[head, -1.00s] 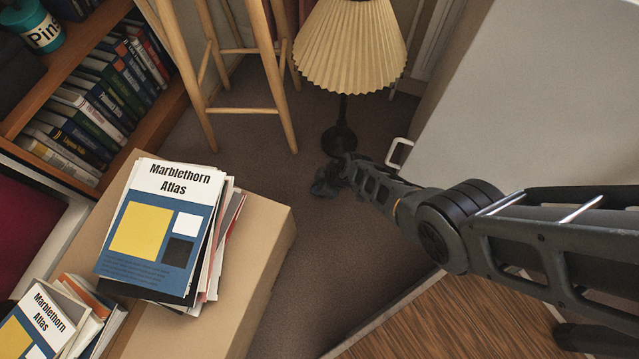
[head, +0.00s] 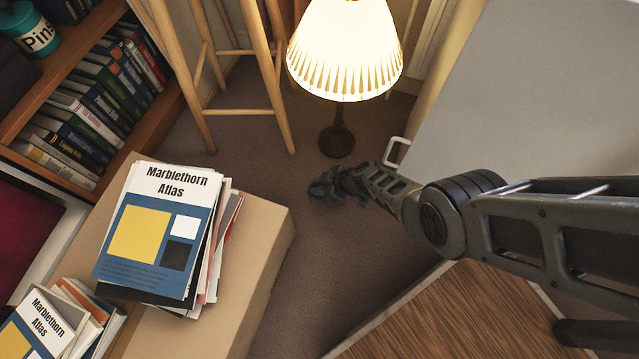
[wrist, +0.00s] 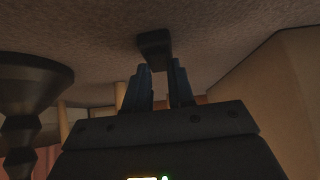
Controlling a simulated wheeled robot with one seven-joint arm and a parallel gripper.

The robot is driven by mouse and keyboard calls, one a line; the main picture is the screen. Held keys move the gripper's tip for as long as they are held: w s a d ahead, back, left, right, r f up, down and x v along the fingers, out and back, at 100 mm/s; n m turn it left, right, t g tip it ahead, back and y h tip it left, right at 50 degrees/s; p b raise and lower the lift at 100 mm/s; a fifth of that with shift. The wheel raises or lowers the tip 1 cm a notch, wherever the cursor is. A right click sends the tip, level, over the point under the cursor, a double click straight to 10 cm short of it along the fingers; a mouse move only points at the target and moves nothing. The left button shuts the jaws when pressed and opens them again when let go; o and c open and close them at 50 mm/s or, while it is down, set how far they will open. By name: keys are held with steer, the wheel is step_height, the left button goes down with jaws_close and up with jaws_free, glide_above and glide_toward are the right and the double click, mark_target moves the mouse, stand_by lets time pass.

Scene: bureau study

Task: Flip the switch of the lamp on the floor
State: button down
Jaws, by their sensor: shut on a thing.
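The floor lamp (head: 345,60) stands at the back with its pleated shade glowing, so it is lit. Its dark round base (head: 336,141) rests on the carpet; it also shows at the left of the wrist view (wrist: 35,85), which appears upside down. My gripper (head: 318,188) is low over the carpet, just in front of the base. In the wrist view, a small dark block, the lamp switch (wrist: 154,44), lies against the carpet at the tips of my gripper (wrist: 158,75). My fingers are shut on it. In the head view I cannot make out the switch.
A wooden stool (head: 265,95) stands left of the lamp. A cardboard box (head: 262,240) bearing books (head: 165,235) is at left, before a bookshelf (head: 150,125). A pale grey panel (head: 520,100) with a white handle fills the right. Carpet between box and arm is clear.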

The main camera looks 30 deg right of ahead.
steer(key=c, duration=1)
jaws_free()
steer(key=shift+o, duration=0.2)
steer(key=p+v, duration=0.6)
steer(key=v, duration=0.1)
steer(key=shift+s+d+r, duration=0.15)
steer(key=shift+s+r, duration=0.1)
steer(key=shift+r, duration=0.05)
